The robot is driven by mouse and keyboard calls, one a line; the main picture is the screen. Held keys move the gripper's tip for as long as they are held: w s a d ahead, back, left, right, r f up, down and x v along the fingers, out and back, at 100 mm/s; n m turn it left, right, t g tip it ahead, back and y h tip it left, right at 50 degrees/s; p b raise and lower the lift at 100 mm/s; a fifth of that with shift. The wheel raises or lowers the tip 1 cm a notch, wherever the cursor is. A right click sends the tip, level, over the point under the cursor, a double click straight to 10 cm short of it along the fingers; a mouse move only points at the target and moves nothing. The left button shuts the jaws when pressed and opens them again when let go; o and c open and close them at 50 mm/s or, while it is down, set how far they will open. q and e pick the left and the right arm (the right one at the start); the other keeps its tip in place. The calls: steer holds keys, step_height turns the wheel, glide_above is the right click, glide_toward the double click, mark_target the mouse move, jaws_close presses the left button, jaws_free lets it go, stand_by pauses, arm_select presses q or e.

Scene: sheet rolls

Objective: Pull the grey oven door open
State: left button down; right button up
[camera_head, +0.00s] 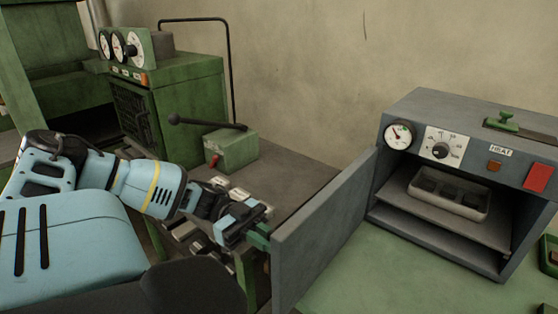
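The grey oven (440,130) stands at the right. Its grey door (325,225) is swung well out from the front, and the chamber shows open. A green piece, which looks like the door handle (259,240), sticks out at the door's free edge. My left gripper (249,229) is at this edge, right by the green piece. Its fingertips are partly hidden, so I cannot tell whether they are closed on it. My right gripper is not in view.
A pale tray (448,194) sits on the oven's shelf. The green bench top (385,270) is clear in front of the oven. A green box with a black lever (231,146) and a green cabinet with dials (170,95) stand at the left, behind my arm.

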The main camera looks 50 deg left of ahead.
arm_select(q)
steer(key=shift+w+v, duration=0.2)
steer(key=shift+v, duration=0.8)
steer(key=shift+f, duration=0.1)
steer(key=shift+s, duration=0.1)
steer(key=c, duration=1.6)
jaws_free()
steer(key=shift+o, duration=0.2)
